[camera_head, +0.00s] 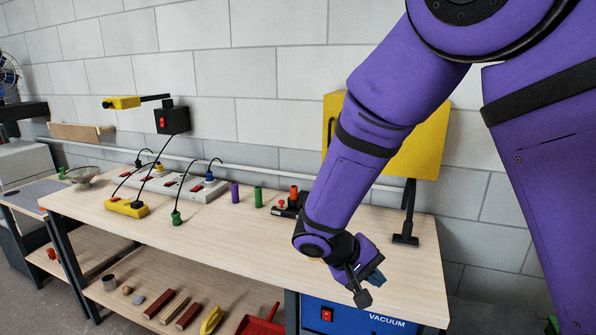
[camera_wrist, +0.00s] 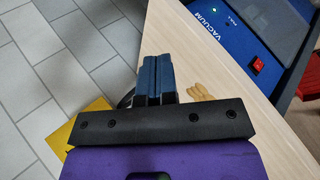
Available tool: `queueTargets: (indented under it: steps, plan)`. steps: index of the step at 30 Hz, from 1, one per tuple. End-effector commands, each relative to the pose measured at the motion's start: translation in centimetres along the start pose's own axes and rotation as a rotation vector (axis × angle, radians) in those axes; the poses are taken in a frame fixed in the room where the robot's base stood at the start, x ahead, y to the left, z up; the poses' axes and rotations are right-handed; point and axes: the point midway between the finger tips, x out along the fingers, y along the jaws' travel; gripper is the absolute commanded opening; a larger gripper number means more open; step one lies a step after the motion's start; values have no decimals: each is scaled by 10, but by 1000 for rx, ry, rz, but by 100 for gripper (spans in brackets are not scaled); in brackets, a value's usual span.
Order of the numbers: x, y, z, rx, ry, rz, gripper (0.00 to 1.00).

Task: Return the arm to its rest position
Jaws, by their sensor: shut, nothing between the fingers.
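My purple arm reaches down from the upper right in the head view, bent at the elbow. My gripper (camera_head: 376,279) hangs over the front right part of the workbench (camera_head: 240,225), pointing down. In the wrist view, the two blue fingers of my gripper (camera_wrist: 157,68) lie side by side, shut with nothing between them. My forearm hides part of the bench top and of the yellow panel behind it.
A blue vacuum unit (camera_head: 365,317) with a red switch sits below the bench top. Small tan pieces (camera_wrist: 203,92) show beside my fingers. Power strips (camera_head: 185,183), a green cylinder (camera_head: 258,196) and a purple cylinder (camera_head: 235,192) stand farther left. The bench's front middle is clear.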

Motion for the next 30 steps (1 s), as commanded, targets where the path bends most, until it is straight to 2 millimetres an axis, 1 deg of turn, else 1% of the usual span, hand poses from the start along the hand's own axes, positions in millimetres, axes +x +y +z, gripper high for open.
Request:
queueTargets:
  steps: [1,3,8,15,24,30]
  plan:
    - [-3,17,5,20,-13,-42,0]
    - [-7,36,13,37,-27,-97,0]
    - [-14,76,34,77,-45,-224,0]
    - [-26,130,72,140,-27,-400,0]
    - [-41,182,127,225,65,-583,0]
    - [-51,207,166,284,162,-672,0]
